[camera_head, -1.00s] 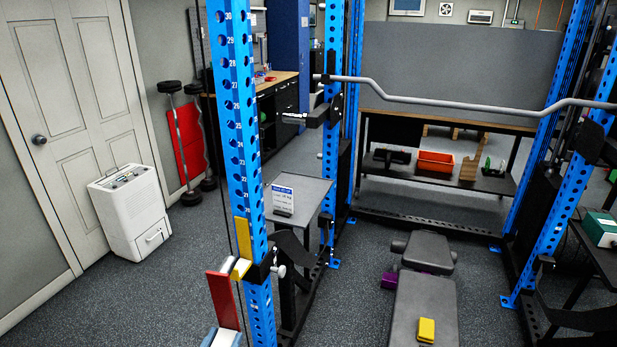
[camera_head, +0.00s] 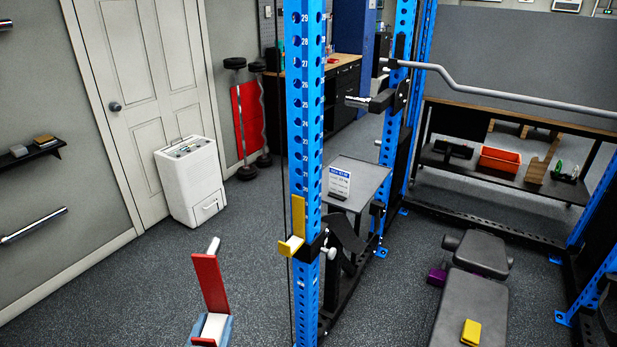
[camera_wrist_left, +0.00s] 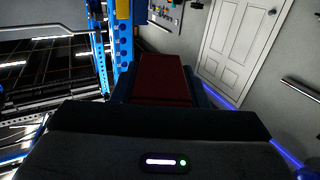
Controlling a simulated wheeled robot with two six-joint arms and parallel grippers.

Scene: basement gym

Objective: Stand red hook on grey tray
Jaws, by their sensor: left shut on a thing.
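The red hook (camera_head: 211,283) is upright in my left gripper (camera_head: 212,328), with a pale peg at its top. It is left of the blue rack upright and clear of it, above the floor. In the left wrist view, the dark red face of the hook (camera_wrist_left: 164,80) sits between the fingers of my shut left gripper (camera_wrist_left: 164,103). The grey tray seems to be the flat grey top (camera_head: 362,176) of a small stand behind the upright. A white and blue card (camera_head: 339,182) stands on it. My right gripper is out of view.
A yellow hook (camera_head: 291,245) is on the blue upright (camera_head: 305,130), between my left gripper and the stand. A bar (camera_head: 500,90) crosses the rack. A bench (camera_head: 470,305) carries a yellow block (camera_head: 470,332). Floor is open towards the white dehumidifier (camera_head: 192,182).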

